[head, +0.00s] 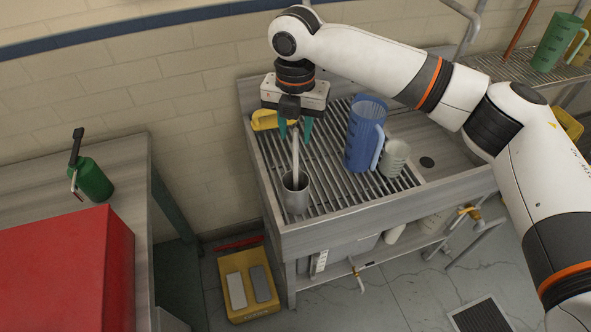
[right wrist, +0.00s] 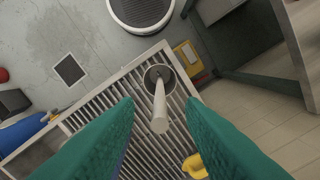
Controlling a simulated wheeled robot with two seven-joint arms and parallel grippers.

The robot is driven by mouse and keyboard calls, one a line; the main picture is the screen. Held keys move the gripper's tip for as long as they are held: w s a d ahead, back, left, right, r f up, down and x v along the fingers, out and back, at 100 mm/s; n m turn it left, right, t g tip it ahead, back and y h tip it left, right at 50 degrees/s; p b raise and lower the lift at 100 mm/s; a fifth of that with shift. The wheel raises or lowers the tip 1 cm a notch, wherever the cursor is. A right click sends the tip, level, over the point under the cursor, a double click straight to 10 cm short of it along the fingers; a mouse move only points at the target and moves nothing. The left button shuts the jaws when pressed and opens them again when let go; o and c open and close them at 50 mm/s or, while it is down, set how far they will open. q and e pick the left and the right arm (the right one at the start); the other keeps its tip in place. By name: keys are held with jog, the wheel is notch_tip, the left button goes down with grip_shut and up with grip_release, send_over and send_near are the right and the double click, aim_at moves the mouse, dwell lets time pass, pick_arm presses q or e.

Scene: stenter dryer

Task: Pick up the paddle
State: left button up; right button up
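The paddle (head: 295,158) shows as a pale grey rod standing upright, slightly tilted, in a grey metal cup (head: 296,196) at the front left of the slatted draining rack. Its lower end is hidden in the cup. My right gripper (head: 295,129) points down over the rod's top with its green fingers apart. In the right wrist view, the rod (right wrist: 160,108) lies between the open fingers with a gap on each side, and the cup (right wrist: 153,72) is beyond. My left gripper is not in view.
On the rack (head: 325,200) stand a blue jug (head: 362,140) and a pale cup (head: 394,158); a yellow object (head: 264,120) lies near the gripper. A sink basin is at right. A red box (head: 65,265) and green bottle (head: 93,180) are on the left table.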

jog(key=shift+w+d+f, duration=0.1)
jog(key=shift+w+f, duration=0.05)
jog(key=shift+f, duration=1.35)
jog(key=shift+c, duration=0.6)
grip_shut()
jog(key=shift+r, duration=0.1)
